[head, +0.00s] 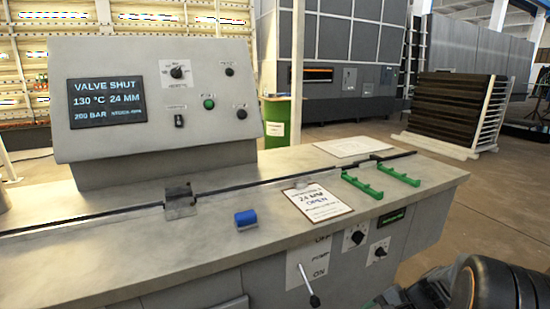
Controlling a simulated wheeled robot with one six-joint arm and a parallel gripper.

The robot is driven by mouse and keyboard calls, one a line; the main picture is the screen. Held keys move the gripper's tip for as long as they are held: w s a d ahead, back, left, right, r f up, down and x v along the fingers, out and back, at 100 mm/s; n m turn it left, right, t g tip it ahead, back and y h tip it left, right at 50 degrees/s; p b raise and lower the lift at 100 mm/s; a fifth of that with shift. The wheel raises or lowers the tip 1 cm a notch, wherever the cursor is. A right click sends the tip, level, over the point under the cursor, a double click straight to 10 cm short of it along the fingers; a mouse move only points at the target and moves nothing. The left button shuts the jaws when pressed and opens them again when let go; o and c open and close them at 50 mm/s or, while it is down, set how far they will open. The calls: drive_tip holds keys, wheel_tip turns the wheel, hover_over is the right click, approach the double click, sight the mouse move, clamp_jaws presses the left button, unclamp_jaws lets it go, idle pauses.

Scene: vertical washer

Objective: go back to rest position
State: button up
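Dark parts of my own arm show at the bottom right corner, in front of the bench and cut off by the picture edge. A large round dark link is rightmost, with smaller dark parts just left of it. I cannot make out my gripper's fingers there, nor whether they are open or shut. No held object is visible. The grey control panel (155,105) stands on the bench (110,235), and its screen (106,100) reads VALVE SHUT, 130 °C, 24 MM, 200 BAR.
A blue block (246,219), a clipboard (318,203) reading 24 MM OPEN and green brackets (362,184) lie on the bench. A lever (309,285) sticks out from the bench front beside OFF and ON labels. A rack (456,112) stands behind; the floor (500,205) at right is clear.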

drive_tip(key=s+a+r+n+h+p, duration=0.2)
drive_tip(key=r+p, duration=0.4)
drive_tip(key=r, duration=0.4)
drive_tip(key=s+a+r+n+t+h+p, duration=0.1)
drive_tip(key=s+a+r+n+h+p, duration=0.2)
drive_tip(key=r, duration=0.7)
drive_tip(key=s+a+r+n+t+h+p, duration=0.1)
drive_tip(key=a+r+n+p, duration=0.3)
drive_tip(key=r+p, duration=0.5)
drive_tip(key=shift+s+a+r+n+h, duration=0.15)
drive_tip(key=shift+s+r+n+h, duration=0.3)
drive_tip(key=shift+s+n+h, duration=0.45)
